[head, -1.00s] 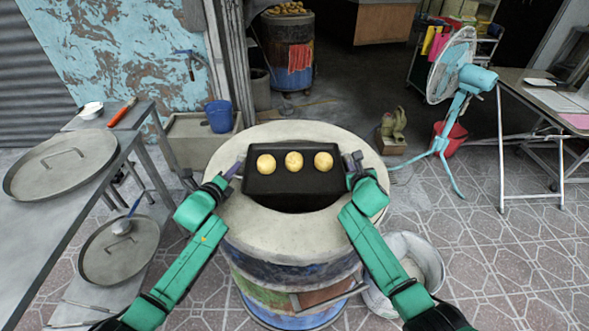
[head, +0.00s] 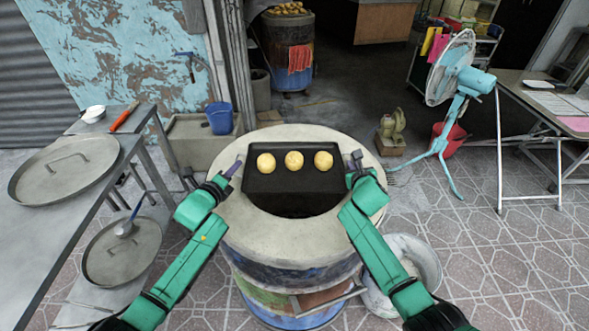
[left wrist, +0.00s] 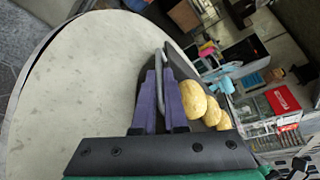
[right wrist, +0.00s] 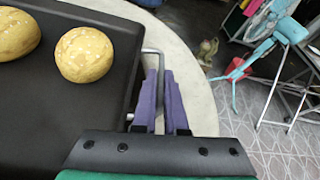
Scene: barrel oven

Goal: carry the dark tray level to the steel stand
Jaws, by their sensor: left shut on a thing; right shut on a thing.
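The dark tray (head: 295,183) is over the round mouth of the barrel oven (head: 245,226) in the head view and looks about level. Three round golden buns (head: 293,160) sit in a row on it. My left gripper (head: 236,170) is shut on the wire handle at the tray's left side; the left wrist view shows its purple fingers (left wrist: 162,95) around it. My right gripper (head: 353,163) is shut on the right handle, also seen in the right wrist view (right wrist: 163,90). The steel stand (head: 38,238), at the left, carries a large round lid (head: 62,172).
A lower shelf beside the oven holds another round lid (head: 122,252) with a ladle. A pale bucket (head: 412,262) stands close on the oven's right. A blue fan (head: 458,85) and a folding table (head: 540,110) are further right. A blue pail (head: 220,118) is behind the oven.

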